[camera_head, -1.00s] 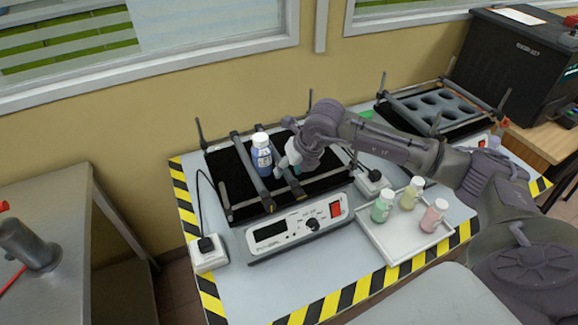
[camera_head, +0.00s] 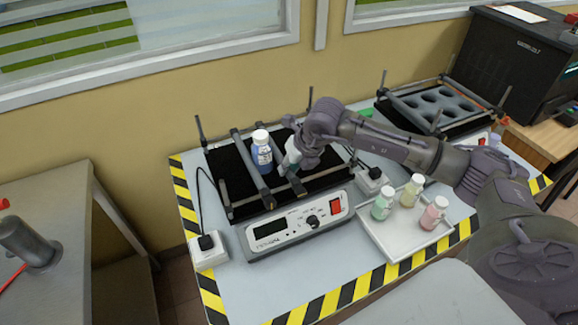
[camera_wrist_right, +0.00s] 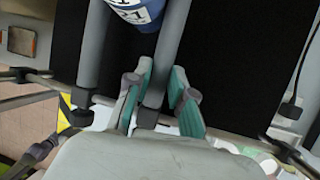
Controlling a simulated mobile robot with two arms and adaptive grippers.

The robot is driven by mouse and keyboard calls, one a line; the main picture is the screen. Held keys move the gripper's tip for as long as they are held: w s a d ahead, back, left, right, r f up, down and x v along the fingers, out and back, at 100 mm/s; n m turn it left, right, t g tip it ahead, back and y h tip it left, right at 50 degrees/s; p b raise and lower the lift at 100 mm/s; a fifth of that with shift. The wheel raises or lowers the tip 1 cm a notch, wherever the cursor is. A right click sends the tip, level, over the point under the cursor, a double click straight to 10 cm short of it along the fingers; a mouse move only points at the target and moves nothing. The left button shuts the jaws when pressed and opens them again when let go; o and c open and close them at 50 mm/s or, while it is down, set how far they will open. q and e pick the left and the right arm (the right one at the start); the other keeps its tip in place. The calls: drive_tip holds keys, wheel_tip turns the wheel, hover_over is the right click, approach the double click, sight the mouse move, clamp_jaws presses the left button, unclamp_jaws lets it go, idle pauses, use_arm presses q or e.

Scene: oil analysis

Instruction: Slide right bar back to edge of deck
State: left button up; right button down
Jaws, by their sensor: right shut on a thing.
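The black shaker deck (camera_head: 322,184) lies inside a frame of grey rods on the bench. A blue bottle with a white cap (camera_head: 262,154) stands upright on it, beside the left bar (camera_head: 247,166). My right gripper (camera_head: 287,167) is shut on the right bar, to the right of the bottle. In the right wrist view the right bar (camera_wrist_right: 170,50) runs between the green-padded fingers (camera_wrist_right: 157,100), with the blue bottle (camera_wrist_right: 138,12) close beside it. My arm hides part of the deck's right side. My left gripper is out of view.
The control panel (camera_head: 270,243) is at the deck's front. A white tray (camera_head: 388,247) with three small bottles stands to the right. A second shaker (camera_head: 465,128) and a dark machine (camera_head: 512,65) are farther right. Plugs and cables flank the deck.

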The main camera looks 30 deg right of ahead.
drive_tip(key=d+b, duration=0.1)
drive_tip(key=d, duration=0.1)
drive_tip(key=d+b, duration=0.1)
drive_tip(key=d, duration=0.2)
drive_tip(key=d+b, duration=0.1)
drive_tip(key=d, duration=0.2)
drive_tip(key=shift+s+d+f, duration=0.15)
drive_tip(key=shift+s+d, duration=0.05)
drive_tip(key=shift+s, duration=0.05)
drive_tip(key=shift+d, duration=0.15)
drive_tip(key=c, duration=1)
unclamp_jaws()
drive_tip(key=shift+r, duration=0.25)
drive_tip(key=v, duration=1.1)
drive_tip(key=shift+s+r, duration=0.2)
drive_tip(key=shift+r, duration=0.1)
